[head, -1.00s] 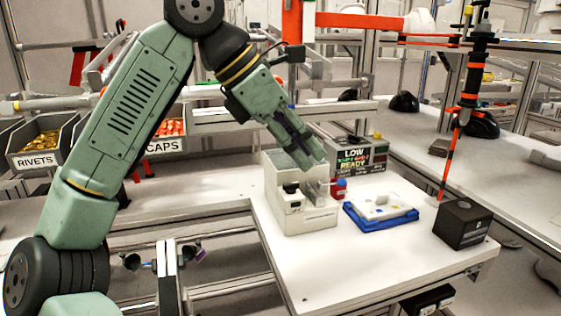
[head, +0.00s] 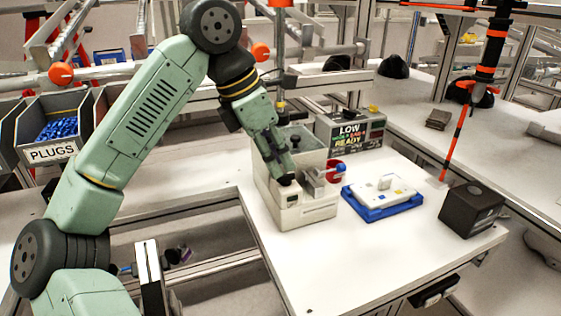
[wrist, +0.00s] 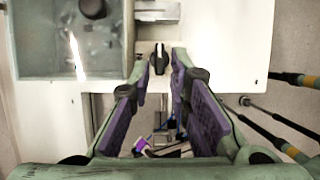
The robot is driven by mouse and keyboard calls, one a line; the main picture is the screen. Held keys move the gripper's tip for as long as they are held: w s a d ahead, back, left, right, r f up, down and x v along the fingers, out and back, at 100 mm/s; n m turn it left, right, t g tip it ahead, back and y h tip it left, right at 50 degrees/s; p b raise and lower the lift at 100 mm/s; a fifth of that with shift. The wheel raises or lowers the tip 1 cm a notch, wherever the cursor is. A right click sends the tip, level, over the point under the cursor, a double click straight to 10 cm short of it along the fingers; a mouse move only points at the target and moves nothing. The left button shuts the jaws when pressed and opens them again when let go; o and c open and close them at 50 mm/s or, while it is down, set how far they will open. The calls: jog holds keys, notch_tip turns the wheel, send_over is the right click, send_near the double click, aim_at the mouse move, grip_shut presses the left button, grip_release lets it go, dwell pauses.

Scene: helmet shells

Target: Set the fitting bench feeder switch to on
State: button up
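The fitting bench feeder (head: 310,212) is a pale box with a clear-walled hopper, standing on the white bench. It also shows in the wrist view (wrist: 40,82), with the hopper at upper left. A black knob-like switch (wrist: 158,60) sits on the feeder's front part, its marking not readable. My gripper (wrist: 157,66) is open, with one purple-lined finger on each side of the knob. I cannot tell whether the fingers touch it. In the head view my gripper (head: 284,176) points down at the feeder's front left and partly hides the knob.
A display sign (head: 350,132) reading LOW and READY stands behind the feeder. A red cup (head: 335,170), a blue tray (head: 383,208) with a white piece, and a black box (head: 471,209) stand to the right. The bench front is clear. A PLUGS bin (head: 52,153) is at left.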

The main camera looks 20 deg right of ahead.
aim_at(286, 178)
jog(key=shift+x, duration=1.3)
jog(key=shift+c, duration=0.3)
grip_shut()
